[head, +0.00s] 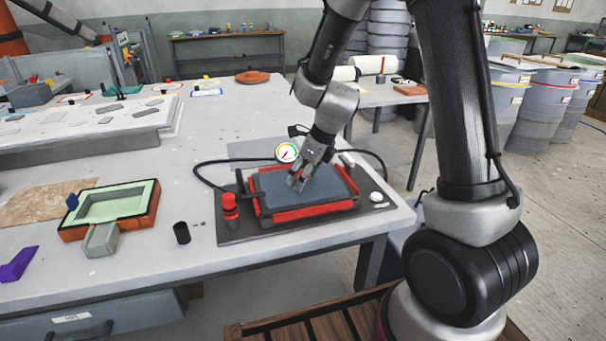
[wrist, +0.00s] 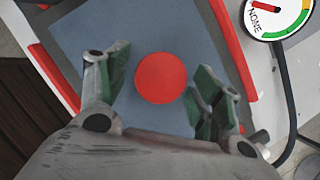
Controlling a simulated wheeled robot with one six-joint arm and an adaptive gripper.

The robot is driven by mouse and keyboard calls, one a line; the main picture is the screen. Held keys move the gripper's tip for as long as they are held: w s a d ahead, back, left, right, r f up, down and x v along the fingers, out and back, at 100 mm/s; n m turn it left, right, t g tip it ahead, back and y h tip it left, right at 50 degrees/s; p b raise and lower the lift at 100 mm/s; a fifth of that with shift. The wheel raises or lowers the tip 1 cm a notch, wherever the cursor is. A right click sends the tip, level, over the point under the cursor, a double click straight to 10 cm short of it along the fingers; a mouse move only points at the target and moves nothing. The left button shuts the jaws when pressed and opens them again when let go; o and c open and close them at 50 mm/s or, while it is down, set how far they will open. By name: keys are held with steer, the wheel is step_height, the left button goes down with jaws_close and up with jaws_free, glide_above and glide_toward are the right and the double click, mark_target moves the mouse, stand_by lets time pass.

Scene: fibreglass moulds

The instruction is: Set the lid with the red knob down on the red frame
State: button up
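The lid is a blue-grey rectangular plate (head: 322,196) lying on the red frame (head: 310,213), with red rim showing along its sides. In the wrist view, the lid (wrist: 100,27) shows the red frame (wrist: 234,55) beyond its edges. The round red knob (wrist: 161,78) is on the lid, between my fingers. My gripper (head: 297,183) is over the lid from above, its fingers apart on either side of the knob with gaps visible. In the head view the gripper hides the knob. I cannot tell whether the lid sits fully flat.
A dial gauge (head: 287,152) with a black hose stands behind the frame; its wrist-view face (wrist: 277,14) reads NONE. A red-and-black bottle (head: 230,207) and black cup (head: 181,233) stand left. A green-lined mould (head: 152,208) lies farther left. A white knob (head: 376,197) is right.

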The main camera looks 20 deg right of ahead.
steer(key=v, duration=1.2)
steer(key=s+d+r+n+h, duration=0.1)
steer(key=s+d+r+n, duration=0.2)
steer(key=s+n, duration=0.4)
steer(key=s+d+r+n+h, duration=0.1)
steer(key=s+d+r+n, duration=0.2)
steer(key=s+n, duration=0.5)
steer(key=s+d+r+n+t+h, duration=0.1)
steer(key=s+d+r+n, duration=0.2)
steer(key=s+d+n, duration=0.2)
steer(key=s+n, duration=0.3)
steer(key=n, duration=0.4)
steer(key=shift+s+d+r, duration=0.15)
steer(key=shift+d+r, duration=0.15)
steer(key=shift+r, duration=0.1)
